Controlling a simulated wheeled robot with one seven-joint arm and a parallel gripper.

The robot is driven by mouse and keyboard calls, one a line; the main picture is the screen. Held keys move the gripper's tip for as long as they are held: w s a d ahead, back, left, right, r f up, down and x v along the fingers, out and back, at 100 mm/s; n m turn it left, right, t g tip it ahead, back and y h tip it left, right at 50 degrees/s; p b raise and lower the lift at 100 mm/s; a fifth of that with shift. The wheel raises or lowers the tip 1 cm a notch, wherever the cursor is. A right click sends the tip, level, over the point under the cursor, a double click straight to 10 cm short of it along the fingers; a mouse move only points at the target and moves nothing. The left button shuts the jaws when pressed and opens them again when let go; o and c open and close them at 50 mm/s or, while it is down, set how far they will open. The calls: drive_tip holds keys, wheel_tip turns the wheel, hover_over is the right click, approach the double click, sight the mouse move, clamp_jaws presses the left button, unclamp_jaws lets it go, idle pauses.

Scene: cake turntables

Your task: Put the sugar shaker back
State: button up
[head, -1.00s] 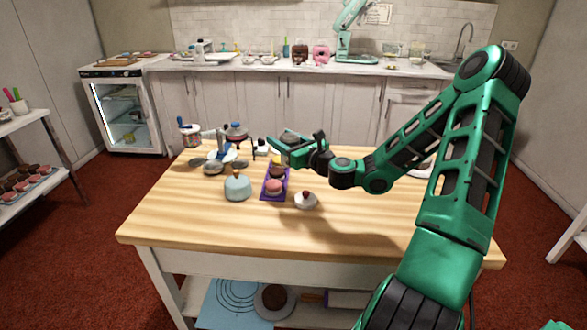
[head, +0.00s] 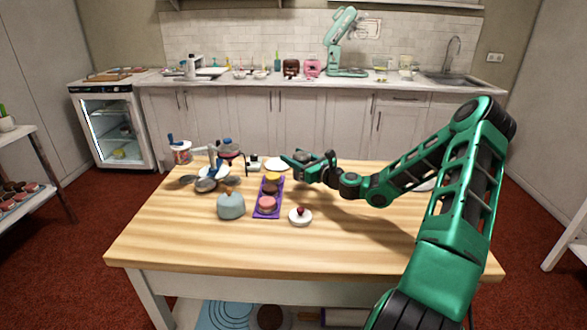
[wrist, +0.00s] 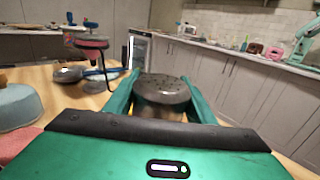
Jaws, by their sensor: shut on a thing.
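The sugar shaker (wrist: 163,89) shows in the wrist view as a round grey lid with small holes, between my fingers. My gripper (wrist: 160,100) is shut on it, with one green finger on each side. The shaker's lower body is mostly hidden by my gripper. In the head view my gripper (head: 300,162) is near the back edge of the wooden table (head: 190,235), right of a white plate (head: 276,164). Whether the shaker touches the table is hard to tell.
Left are a dark red item with a blue top (head: 229,148) and a small jar (head: 254,163). The table's right front is clear.

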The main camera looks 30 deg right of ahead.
drive_tip(key=shift+f, duration=1.85)
drive_tip(key=o, duration=1.2)
drive_tip(key=shift+o, duration=0.2)
drive_tip(key=shift+s, duration=0.15)
drive_tip(key=s, duration=0.4)
drive_tip(key=s+d, duration=0.1)
drive_tip(key=s, duration=0.2)
drive_tip(key=s+d, duration=0.1)
drive_tip(key=s, duration=0.3)
drive_tip(key=shift+s+d, duration=0.1)
drive_tip(key=shift+s, duration=0.2)
